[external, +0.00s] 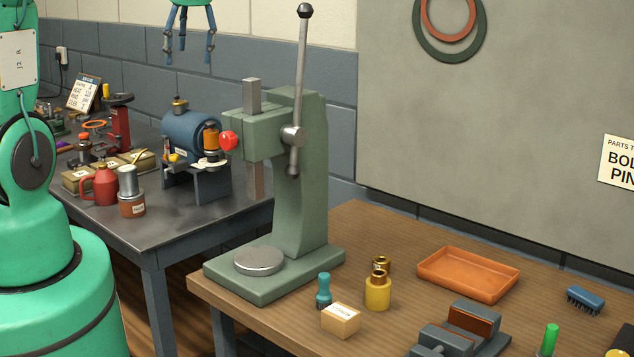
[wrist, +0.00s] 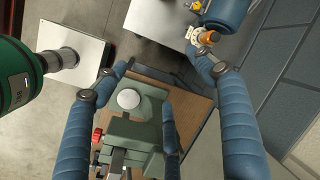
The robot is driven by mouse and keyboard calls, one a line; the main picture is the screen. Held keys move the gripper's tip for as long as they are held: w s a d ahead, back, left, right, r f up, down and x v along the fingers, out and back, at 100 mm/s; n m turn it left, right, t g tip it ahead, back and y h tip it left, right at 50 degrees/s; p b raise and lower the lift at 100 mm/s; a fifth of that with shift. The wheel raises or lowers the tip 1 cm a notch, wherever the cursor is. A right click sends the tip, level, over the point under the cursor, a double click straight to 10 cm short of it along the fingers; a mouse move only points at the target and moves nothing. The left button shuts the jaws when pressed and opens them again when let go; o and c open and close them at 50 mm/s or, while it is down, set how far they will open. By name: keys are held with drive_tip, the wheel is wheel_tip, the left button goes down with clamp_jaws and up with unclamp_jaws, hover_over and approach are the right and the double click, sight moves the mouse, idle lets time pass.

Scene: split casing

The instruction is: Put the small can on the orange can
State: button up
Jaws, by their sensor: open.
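A brownish-orange can (external: 132,207) with a white label stands at the front of the dark bench at left. A silver can (external: 128,178) appears on top of it or just behind; I cannot tell which. A brighter orange can-like piece (external: 210,138) is at the front of the blue rounded casing (external: 188,137); it also shows in the wrist view (wrist: 207,37). Which can is the small one is unclear. My gripper (external: 193,55) hangs high above and behind the press, open and empty; its blue fingers spread in the wrist view (wrist: 160,60), touching nothing.
A tall green press (external: 312,180) with a lever stands on the wooden table (external: 340,225). An orange tray (external: 468,284), a yellow bottle (external: 377,293) and a small box (external: 340,320) are beside it.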

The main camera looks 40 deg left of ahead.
drive_tip(key=s+d+r+n+t, duration=0.1)
drive_tip(key=s+d+r, duration=0.25)
drive_tip(key=d, duration=0.25)
drive_tip(key=s+d+r+n+t+h, duration=0.1)
drive_tip(key=s+d+r, duration=0.25)
drive_tip(key=d, duration=0.25)
drive_tip(key=s+d+r+t, duration=0.1)
drive_tip(key=s+d+r, duration=0.2)
drive_tip(key=s+d, duration=0.15)
drive_tip(key=s+d+n+t+h, duration=0.2)
drive_tip(key=s+d, duration=1.1)
drive_tip(key=s, duration=0.1)
drive_tip(key=shift+s+n, duration=0.35)
drive_tip(key=shift+n, duration=0.05)
drive_tip(key=shift+f, duration=0.1)
wheel_tip(320, 180, down, 15)
drive_tip(key=b, duration=1.5)
